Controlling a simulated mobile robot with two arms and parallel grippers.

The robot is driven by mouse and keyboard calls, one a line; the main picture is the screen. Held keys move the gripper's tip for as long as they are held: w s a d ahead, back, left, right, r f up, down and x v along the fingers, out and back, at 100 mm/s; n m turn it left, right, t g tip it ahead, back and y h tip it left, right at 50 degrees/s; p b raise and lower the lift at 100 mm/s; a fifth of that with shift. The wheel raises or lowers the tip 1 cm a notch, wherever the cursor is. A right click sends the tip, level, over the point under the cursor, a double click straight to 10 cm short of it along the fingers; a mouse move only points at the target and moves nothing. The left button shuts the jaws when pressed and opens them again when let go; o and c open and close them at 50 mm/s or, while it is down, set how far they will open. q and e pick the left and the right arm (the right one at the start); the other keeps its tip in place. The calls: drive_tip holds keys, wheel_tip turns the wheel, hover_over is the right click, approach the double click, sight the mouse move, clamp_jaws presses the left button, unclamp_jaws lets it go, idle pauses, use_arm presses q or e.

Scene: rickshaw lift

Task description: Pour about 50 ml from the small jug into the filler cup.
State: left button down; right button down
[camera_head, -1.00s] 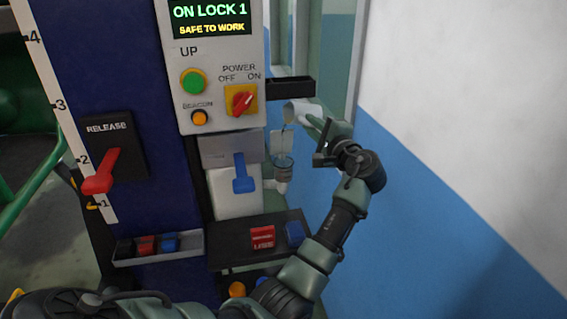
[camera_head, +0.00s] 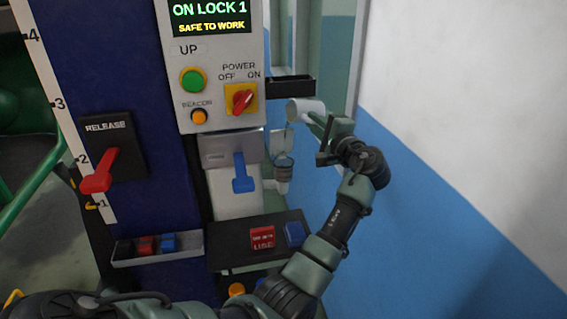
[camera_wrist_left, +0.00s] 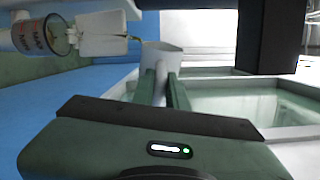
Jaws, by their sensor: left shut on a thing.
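The small jug (camera_head: 309,106) is pale grey and lies tipped on its side, mouth to the left, above the filler cup (camera_head: 283,171). It also shows in the left wrist view (camera_wrist_left: 161,58). My left gripper (camera_head: 322,128) is shut on the jug. The filler cup is small and clear, with a white flap (camera_head: 281,141) standing up at its mouth; MAX and MIN marks show on it in the left wrist view (camera_wrist_left: 38,36). A thin yellowish streak, apparently liquid, runs from the jug's lip toward the flap and cup. The cup's level is not clear. My right gripper is out of view.
The control box (camera_head: 215,70) stands left of the jug, with a small black tray (camera_head: 291,87) just above it. A black shelf (camera_head: 232,261) with red and blue items lies below the cup. A blue and white wall (camera_head: 430,200) closes the right side.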

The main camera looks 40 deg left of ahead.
use_arm(q)
drive_tip(key=shift+r, duration=0.1)
drive_tip(key=m+p, duration=0.1)
drive_tip(key=p, duration=0.1)
drive_tip(key=m+p, duration=0.1)
drive_tip(key=p, duration=0.1)
drive_tip(key=m+p, duration=0.1)
drive_tip(key=p, duration=0.2)
drive_tip(key=shift+w+r+m, duration=0.25)
drive_tip(key=shift+r+m, duration=0.05)
drive_tip(key=shift+m, duration=0.1)
drive_tip(key=shift+s+f+b, duration=0.1)
drive_tip(key=shift+f+b, duration=0.25)
drive_tip(key=shift+b, duration=0.05)
drive_tip(key=shift+d, duration=0.1)
